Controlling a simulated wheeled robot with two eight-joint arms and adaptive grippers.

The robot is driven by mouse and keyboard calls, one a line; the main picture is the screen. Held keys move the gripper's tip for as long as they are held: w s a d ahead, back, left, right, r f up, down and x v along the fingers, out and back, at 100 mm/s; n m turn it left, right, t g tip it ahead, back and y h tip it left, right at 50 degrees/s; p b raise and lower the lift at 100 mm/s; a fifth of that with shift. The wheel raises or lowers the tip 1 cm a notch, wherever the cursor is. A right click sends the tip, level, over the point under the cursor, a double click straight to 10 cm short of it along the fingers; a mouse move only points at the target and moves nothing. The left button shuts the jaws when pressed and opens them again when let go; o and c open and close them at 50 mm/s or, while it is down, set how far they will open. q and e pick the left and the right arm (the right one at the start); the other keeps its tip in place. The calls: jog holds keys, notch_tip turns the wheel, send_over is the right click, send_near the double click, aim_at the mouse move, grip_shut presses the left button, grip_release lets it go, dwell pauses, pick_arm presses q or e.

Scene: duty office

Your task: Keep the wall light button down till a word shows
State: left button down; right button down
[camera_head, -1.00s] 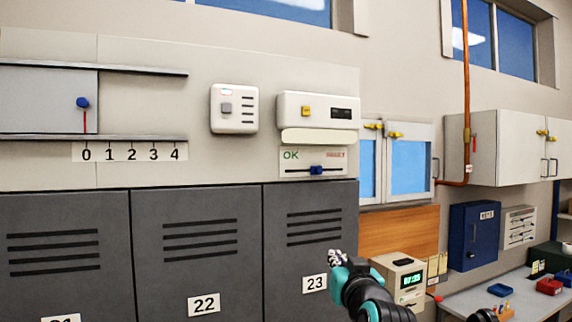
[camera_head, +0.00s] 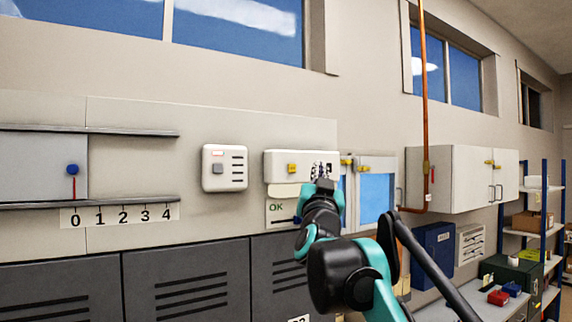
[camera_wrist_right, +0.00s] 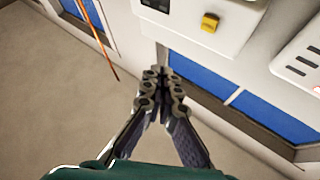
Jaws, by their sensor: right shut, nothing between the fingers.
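A white wall box (camera_head: 275,160) carries a yellow button (camera_head: 291,168), with dark windows to its right. In the right wrist view the yellow button (camera_wrist_right: 210,22) and its box (camera_wrist_right: 190,28) show at the top. Left of it is another white box (camera_head: 225,180) with a grey button (camera_head: 218,169), slots and a small pinkish window. I cannot tell which button is the light's. I can read no word on either box. My right gripper (camera_head: 322,170) is shut and empty. It overlaps the windows of the yellow-button box, apart from the button. My left gripper is out of view.
Below the yellow-button box is a panel marked OK (camera_head: 276,208), partly behind my right arm. Grey lockers (camera_head: 187,290) stand below. White cabinets (camera_head: 455,180) and an orange pipe (camera_head: 425,110) are at right.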

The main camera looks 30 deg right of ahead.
aim_at(292, 168)
jog(key=shift+d+f, duration=0.1)
jog(key=w, duration=0.3)
jog(key=w+p, duration=0.1)
jog(key=w, duration=0.2)
jog(key=w+p, duration=0.1)
jog(key=w, duration=0.2)
jog(key=shift+a, duration=0.4)
dwell(1.2)
jog(key=shift+w+p, duration=0.25)
jog(key=shift+p, duration=0.15)
jog(key=shift+w, duration=0.1)
